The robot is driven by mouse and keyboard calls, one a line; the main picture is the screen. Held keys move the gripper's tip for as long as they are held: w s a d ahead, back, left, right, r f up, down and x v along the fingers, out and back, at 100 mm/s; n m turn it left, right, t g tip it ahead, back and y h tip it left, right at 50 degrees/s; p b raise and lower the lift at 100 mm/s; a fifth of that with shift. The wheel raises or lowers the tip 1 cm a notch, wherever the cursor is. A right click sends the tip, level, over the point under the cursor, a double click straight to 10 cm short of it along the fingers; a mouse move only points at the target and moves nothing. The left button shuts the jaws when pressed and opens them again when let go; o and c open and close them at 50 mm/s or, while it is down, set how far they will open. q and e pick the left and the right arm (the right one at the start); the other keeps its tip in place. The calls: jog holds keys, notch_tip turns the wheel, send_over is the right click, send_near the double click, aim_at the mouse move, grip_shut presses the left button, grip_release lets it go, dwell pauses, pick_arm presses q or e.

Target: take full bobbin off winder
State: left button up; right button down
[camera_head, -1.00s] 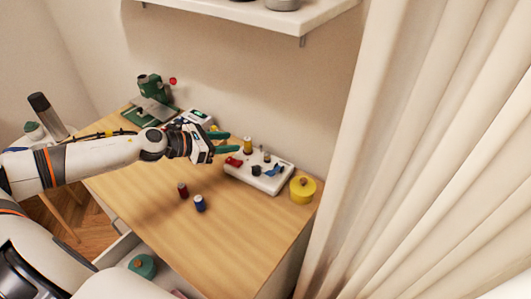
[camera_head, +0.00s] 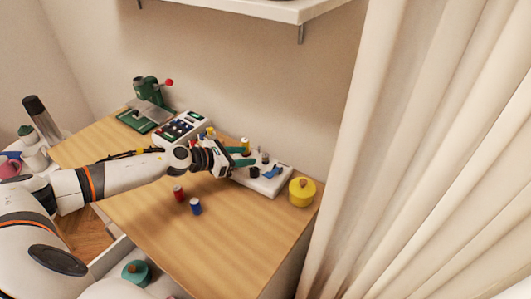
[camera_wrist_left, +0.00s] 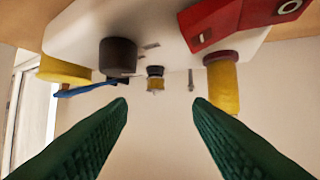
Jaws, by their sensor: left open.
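The bobbin winder (camera_head: 258,186) is a white base near the table's right side. In the left wrist view a small bobbin (camera_wrist_left: 155,84) with yellow thread sits on its spindle under a dark cap. My left gripper (camera_head: 244,157) is open and empty over the winder; its green fingers (camera_wrist_left: 160,106) point at the bobbin, which appears between and beyond the tips. A yellow thread spool (camera_wrist_left: 223,88), a red switch box (camera_wrist_left: 235,20), a dark round knob (camera_wrist_left: 118,56) and a blue lever (camera_wrist_left: 85,89) sit on the winder. In the head view the gripper hides the switch box. My right gripper is out of view.
A yellow round pot (camera_head: 302,192) stands just right of the winder. Red (camera_head: 178,193) and blue (camera_head: 196,206) spools stand on the table's front part. A keypad device (camera_head: 181,128) and a green press (camera_head: 149,97) stand behind. The front right tabletop is clear.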

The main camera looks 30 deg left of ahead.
aim_at(264, 156)
pick_arm(q)
jog(key=shift+w+d+f, duration=0.25)
jog(key=shift+w+d, duration=0.1)
jog(key=shift+w, duration=0.15)
jog(key=p+x, duration=0.1)
jog(key=x, duration=0.3)
jog(key=shift+d+f+p, duration=0.1)
jog(key=shift+d+p, duration=0.2)
jog(key=shift+w+d+f, duration=0.1)
jog(key=shift+w+f, duration=0.1)
jog(key=shift+w, duration=0.1)
jog(key=shift+s, duration=0.1)
grip_shut()
